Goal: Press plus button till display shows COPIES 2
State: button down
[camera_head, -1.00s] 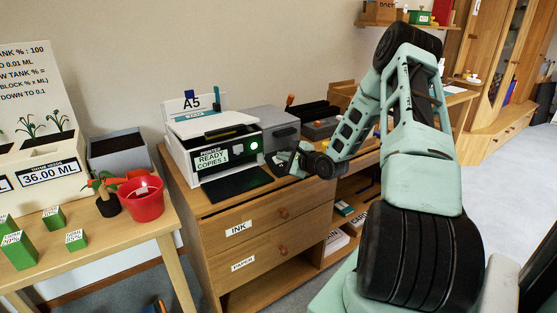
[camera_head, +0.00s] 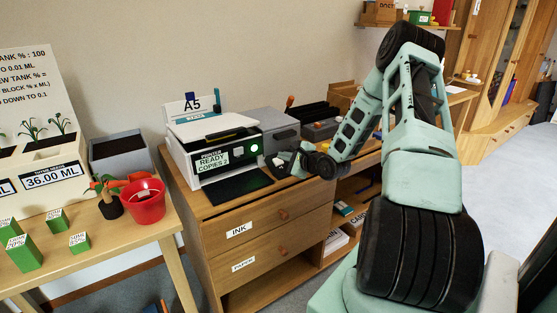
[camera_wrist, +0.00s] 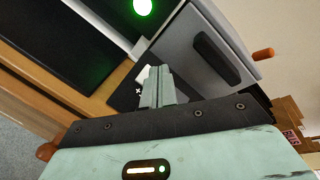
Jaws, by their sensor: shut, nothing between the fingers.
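The white printer (camera_head: 212,148) stands on a wooden cabinet, and its display (camera_head: 212,159) reads "PRINTER READY COPIES 2". A round green light (camera_head: 253,148) glows at the right of its front panel; it also shows in the wrist view (camera_wrist: 143,7). My gripper (camera_head: 281,157) is just right of the printer's front. In the wrist view my gripper (camera_wrist: 157,88) is shut and empty, its fingertips over a dark surface with a small white mark (camera_wrist: 138,91). The plus button cannot be clearly made out; the fingers may hide it.
A grey box (camera_head: 272,127) with a dark handle stands right of the printer. The cabinet drawers (camera_head: 262,226) have orange knobs. At the left, a table holds a red pot (camera_head: 144,200), a grey bin (camera_head: 120,152) and green blocks (camera_head: 23,252). Grey floor is open at the right.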

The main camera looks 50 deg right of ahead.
jog(key=r+p, duration=0.1)
jog(key=s+r+p, duration=0.1)
jog(key=shift+a+r+p, duration=0.1)
jog(key=shift+r+p, duration=0.1)
jog(key=shift+p, duration=0.15)
jog(key=shift+s+a+r+p, duration=0.2)
jog(key=shift+s+r+p, duration=0.5)
jog(key=shift+r+p, duration=0.35)
jog(key=shift+f, duration=0.1)
dwell(1.0)
